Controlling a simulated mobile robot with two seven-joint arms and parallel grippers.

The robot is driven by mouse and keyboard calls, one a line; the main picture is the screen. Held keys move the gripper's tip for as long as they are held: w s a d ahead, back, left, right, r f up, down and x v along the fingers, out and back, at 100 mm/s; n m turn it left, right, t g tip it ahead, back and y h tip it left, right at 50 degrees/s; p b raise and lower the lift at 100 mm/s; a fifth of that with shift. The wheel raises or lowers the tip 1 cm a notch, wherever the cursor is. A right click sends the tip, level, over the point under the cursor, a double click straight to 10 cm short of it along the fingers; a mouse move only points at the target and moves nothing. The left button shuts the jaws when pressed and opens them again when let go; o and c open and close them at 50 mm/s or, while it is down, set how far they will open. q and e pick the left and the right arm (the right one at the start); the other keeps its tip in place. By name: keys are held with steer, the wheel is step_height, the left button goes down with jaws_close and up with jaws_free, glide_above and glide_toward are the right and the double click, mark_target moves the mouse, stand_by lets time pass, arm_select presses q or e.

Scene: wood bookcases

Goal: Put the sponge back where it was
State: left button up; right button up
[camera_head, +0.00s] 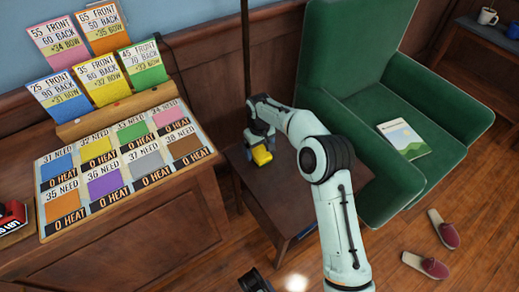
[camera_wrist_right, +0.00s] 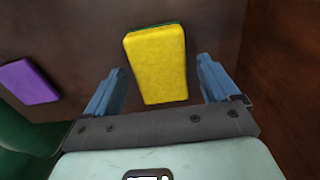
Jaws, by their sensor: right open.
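The sponge (camera_head: 262,155) is a yellow block with a thin green layer, over or on the small dark side table (camera_head: 290,208). It shows in the right wrist view (camera_wrist_right: 157,65), where its yellow face lies between my right gripper's two blue fingers with gaps on both sides. My right gripper (camera_head: 260,138) is open and points down at the sponge. Whether the sponge rests on the tabletop is hard to tell. A dark part at the bottom edge of the head view (camera_head: 256,283) seems to be my left gripper, mostly cut off.
A green armchair (camera_head: 345,60) holding a booklet (camera_head: 403,138) stands right of the side table. A wooden cabinet with a card board (camera_head: 115,168) stands left. A purple block (camera_wrist_right: 28,82) shows in the wrist view. Slippers (camera_head: 426,265) lie on the floor.

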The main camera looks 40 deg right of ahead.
mark_target(259, 151)
step_height(259, 151, up, 4)
steer(key=shift+p, duration=0.4)
arm_select(q)
steer(key=shift+g+h, duration=0.3)
steer(key=shift+g, duration=0.1)
steer(key=shift+s+d+r+p, duration=0.5)
steer(key=shift+s+r, duration=0.2)
steer(key=shift+r, duration=0.1)
steer(key=shift+s+d+r+p, duration=0.35)
steer(key=shift+s+d+r, duration=0.15)
steer(key=shift+s+r, duration=0.25)
arm_select(e)
step_height(259, 151, up, 7)
steer(key=shift+r, duration=0.2)
arm_select(q)
steer(key=shift+w, duration=0.1)
